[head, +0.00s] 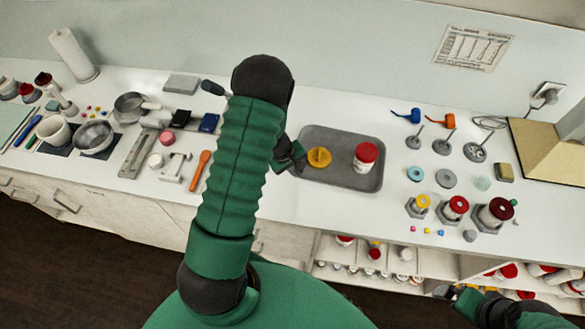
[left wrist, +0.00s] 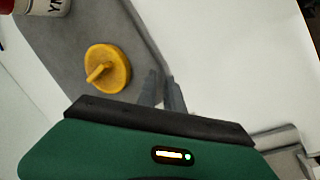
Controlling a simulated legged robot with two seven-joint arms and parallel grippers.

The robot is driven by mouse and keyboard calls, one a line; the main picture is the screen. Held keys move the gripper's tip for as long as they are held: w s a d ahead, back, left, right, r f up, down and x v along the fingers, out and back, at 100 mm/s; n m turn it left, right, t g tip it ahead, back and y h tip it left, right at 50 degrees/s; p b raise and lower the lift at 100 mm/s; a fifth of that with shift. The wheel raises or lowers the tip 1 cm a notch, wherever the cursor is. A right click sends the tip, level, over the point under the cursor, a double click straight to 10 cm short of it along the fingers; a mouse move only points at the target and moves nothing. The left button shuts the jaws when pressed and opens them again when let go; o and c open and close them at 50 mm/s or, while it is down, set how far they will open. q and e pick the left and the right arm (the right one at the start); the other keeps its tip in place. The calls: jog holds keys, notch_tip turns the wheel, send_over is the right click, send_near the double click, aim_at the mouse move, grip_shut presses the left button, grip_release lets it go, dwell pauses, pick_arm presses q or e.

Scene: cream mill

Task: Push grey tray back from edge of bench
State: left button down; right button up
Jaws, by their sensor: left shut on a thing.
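The grey tray (head: 342,137) lies on the white bench, with a strip of bench between it and the front edge. It carries a yellow knobbed disc (head: 319,157) and a red-lidded white jar (head: 365,156). My left gripper (head: 297,160) is at the tray's left rim. In the left wrist view, the left fingers (left wrist: 163,92) are close together on the rim of the tray (left wrist: 115,22), beside the yellow disc (left wrist: 107,68). My forearm hides part of the bench left of the tray. My right gripper (head: 452,294) is low at the right, away from the tray, its jaw gap unclear.
Right of the tray stand several weights and capped jars in hexagonal holders (head: 457,210). Left of my arm lie an orange spoon (head: 200,170), a pan (head: 131,106) and other tools. Open shelves with jars (head: 375,255) are below the bench. Bench behind the tray is clear.

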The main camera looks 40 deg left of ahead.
pick_arm(q)
jog(key=shift+w+d, duration=0.15)
jog(key=shift+d, duration=0.1)
jog(key=c, duration=1.7)
grip_release()
jog(key=shift+a, duration=0.1)
jog(key=shift+o, duration=1.2)
jog(key=shift+a, duration=0.2)
jog(key=shift+o, duration=0.4)
jog(key=shift+a, duration=0.25)
pick_arm(e)
jog(key=shift+w, duration=0.1)
pick_arm(q)
jog(key=shift+r, duration=0.15)
jog(key=p+v, duration=0.1)
jog(key=v, duration=1.5)
jog(key=shift+d+r, duration=0.15)
jog(key=shift+r, duration=0.1)
pick_arm(e)
jog(key=shift+r, duration=0.45)
jog(key=shift+a, duration=0.1)
